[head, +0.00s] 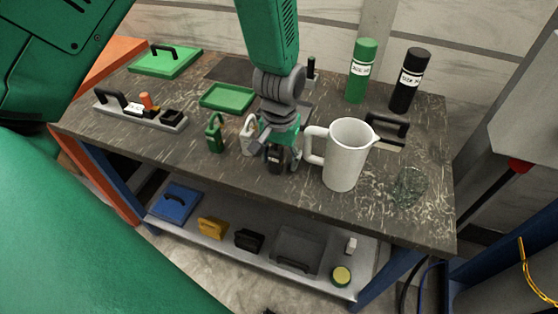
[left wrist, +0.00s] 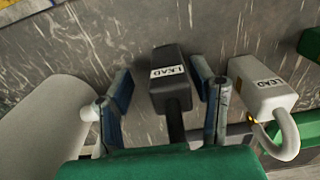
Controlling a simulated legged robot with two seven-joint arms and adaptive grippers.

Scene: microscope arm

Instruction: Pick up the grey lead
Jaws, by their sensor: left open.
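A dark grey or black lead (head: 275,158) with a white LEAD label stands on the dark speckled table; it also shows in the left wrist view (left wrist: 171,82). A light grey, nearly white lead (head: 249,136) with a hook-shaped shackle is just left of it in the head view and to the right in the left wrist view (left wrist: 262,84). My left gripper (head: 276,153) points down over the dark lead. Its open fingers (left wrist: 162,84) are on either side of the dark lead, with a gap visible on the left. My right gripper is not in view.
A white jug (head: 343,155) stands close to my left gripper's right side. A green lead (head: 214,134) and green tray (head: 228,97) are to the left. Green (head: 361,70) and black (head: 409,80) bottles stand at the back. The table (head: 330,207) is clear in front.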

